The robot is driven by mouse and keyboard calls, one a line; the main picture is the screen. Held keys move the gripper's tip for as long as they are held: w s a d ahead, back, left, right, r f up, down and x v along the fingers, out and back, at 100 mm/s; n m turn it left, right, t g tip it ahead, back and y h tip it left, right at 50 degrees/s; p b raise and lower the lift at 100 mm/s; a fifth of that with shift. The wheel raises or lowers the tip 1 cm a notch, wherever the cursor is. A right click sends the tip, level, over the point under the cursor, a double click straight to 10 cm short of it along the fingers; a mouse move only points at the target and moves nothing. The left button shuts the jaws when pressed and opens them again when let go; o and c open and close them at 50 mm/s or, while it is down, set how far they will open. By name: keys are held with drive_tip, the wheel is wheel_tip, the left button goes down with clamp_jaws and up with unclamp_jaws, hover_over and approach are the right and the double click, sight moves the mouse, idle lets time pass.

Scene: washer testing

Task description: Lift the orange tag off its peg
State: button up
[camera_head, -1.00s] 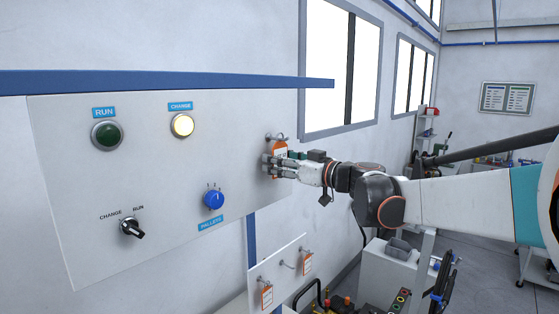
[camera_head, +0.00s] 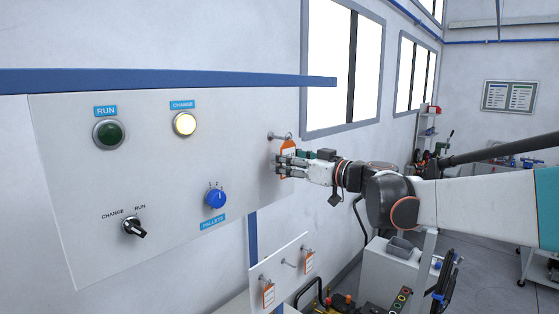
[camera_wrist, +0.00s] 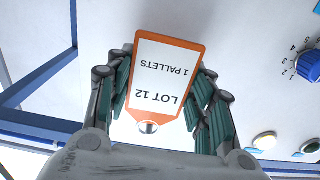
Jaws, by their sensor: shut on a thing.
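The orange tag (camera_head: 288,147) has a white face that reads LOT 12, 1 PALLETS in the wrist view (camera_wrist: 160,82). My gripper (camera_head: 281,166) is shut on the tag, with its green-padded fingers (camera_wrist: 160,90) at both side edges. The metal peg (camera_head: 278,136) sticks out of the panel just above the tag. The tag's top is near the peg's outer end. A round silvery spot shows at the tag's hole in the wrist view. I cannot tell whether the peg is still through the hole.
The panel (camera_head: 80,180) carries a green RUN lamp (camera_head: 109,133), a lit CHANGE lamp (camera_head: 184,124), a blue PALLETS knob (camera_head: 215,198) and a black selector (camera_head: 134,228). Below, a small board (camera_head: 286,273) has pegs, two holding orange tags. A grey cabinet (camera_head: 385,272) stands at lower right.

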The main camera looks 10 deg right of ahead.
drive_tip(key=v, duration=0.5)
drive_tip(key=shift+s+r, duration=0.2)
drive_tip(key=shift+s, duration=0.2)
idle(0.4)
